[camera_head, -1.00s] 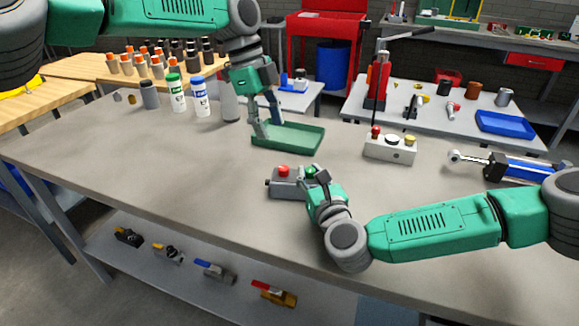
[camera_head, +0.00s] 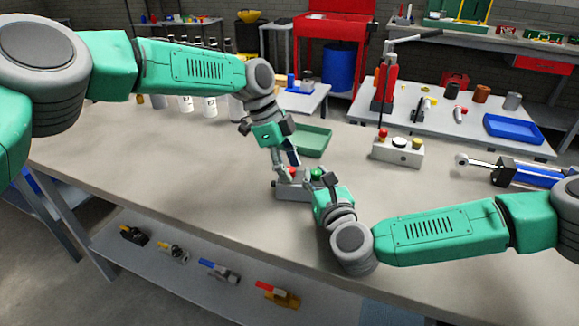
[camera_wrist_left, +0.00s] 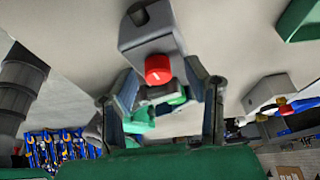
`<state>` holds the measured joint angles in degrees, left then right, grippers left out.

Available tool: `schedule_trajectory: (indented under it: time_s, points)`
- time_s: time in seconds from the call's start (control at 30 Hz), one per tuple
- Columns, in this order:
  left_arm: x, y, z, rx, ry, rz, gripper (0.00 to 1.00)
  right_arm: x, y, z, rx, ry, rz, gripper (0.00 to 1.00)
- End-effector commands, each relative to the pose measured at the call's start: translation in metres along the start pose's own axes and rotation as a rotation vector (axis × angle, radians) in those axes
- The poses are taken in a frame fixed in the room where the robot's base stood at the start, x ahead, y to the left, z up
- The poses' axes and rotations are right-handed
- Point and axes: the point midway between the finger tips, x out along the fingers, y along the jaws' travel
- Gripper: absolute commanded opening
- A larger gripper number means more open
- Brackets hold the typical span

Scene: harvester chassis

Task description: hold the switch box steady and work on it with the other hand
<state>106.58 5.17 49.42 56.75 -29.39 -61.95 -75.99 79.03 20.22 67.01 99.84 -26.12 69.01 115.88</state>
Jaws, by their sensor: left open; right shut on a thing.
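The grey switch box (camera_head: 289,191) lies on the bench in the head view, with a red button and a green button (camera_head: 316,173) on top. My right gripper (camera_head: 318,184) is shut on the box at its right end. My left gripper (camera_head: 286,167) is open, pointing down over the red-button end of the box. In the left wrist view the box (camera_wrist_left: 148,32) shows between and beyond my left fingers (camera_wrist_left: 165,97), with the red button (camera_wrist_left: 158,69) facing me. I cannot tell whether a left finger touches the box.
A green tray (camera_head: 314,139) stands just behind the box. A grey control box (camera_head: 398,152) with several knobs is at its right, and a blue cylinder tool (camera_head: 530,173) lies further right. Bottles stand behind my left arm. The front left of the bench is clear.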

Motion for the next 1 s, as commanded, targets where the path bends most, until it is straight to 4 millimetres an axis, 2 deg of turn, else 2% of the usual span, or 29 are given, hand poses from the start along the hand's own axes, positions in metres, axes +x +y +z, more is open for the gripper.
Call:
schedule_trajectory:
  time_s: [0.23, 0.27, 0.3, 0.37, 0.4, 0.77, 1.0]
  points:
    - [0.0012, 0.0001, -0.0005, 0.001, 0.0, 0.0, 0.43, -0.0007, 0.0007, -0.001, 0.0, 0.002, 0.002, 0.0]
    - [0.0012, 0.0001, -0.0004, 0.001, 0.0, 0.0, 0.39, -0.0007, 0.0007, -0.001, 0.0, 0.002, 0.002, 0.0]
    - [0.0011, 0.0001, -0.0005, 0.001, 0.0, 0.0, 0.25, -0.0007, 0.0007, -0.001, 0.0, 0.002, 0.002, 0.0]
    - [0.0011, 0.0001, -0.0004, 0.001, 0.0, 0.0, 0.04, -0.0007, 0.0006, -0.001, 0.0, 0.002, 0.002, 0.0]
    - [0.001, 0.0001, -0.0004, 0.001, 0.0, 0.0, 0.0, -0.0007, 0.0007, -0.001, 0.0, 0.002, 0.002, 0.0]
    - [0.0002, -0.0003, -0.0006, -0.03, -0.002, -0.016, 0.0, -0.001, 0.0012, -0.001, 0.0, 0.002, 0.003, 0.0]
    - [-0.0002, 0.0006, -0.0011, -0.152, -0.002, -0.068, 0.0, -0.0011, 0.0015, -0.001, 0.0, 0.003, 0.004, 0.0]
